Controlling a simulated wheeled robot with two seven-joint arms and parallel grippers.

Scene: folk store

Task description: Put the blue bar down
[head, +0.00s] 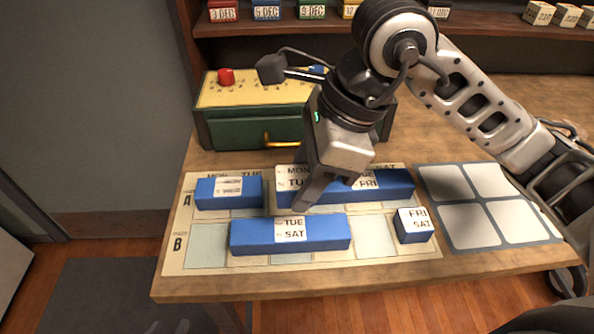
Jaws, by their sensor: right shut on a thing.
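My right gripper (309,194) reaches down from the upper right and is shut on a long blue bar (392,187) in row A of the printed board (200,261). The gripper hides part of this bar's middle, and its near finger shows in front of it. White labels show on both sides of the gripper. I cannot tell whether the bar rests on the board or is just above it. Another long blue bar (262,236), labelled TUE and SAT, lies in row B, close to the near fingertip. My left gripper is not in view.
A shorter blue bar (209,193) lies left in row A; a small blue block (415,234) sits right in row B. A grey mat with pale squares (474,226) is right of the board. A green and yellow box (228,127) stands behind. Row B has a bare cell (376,240).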

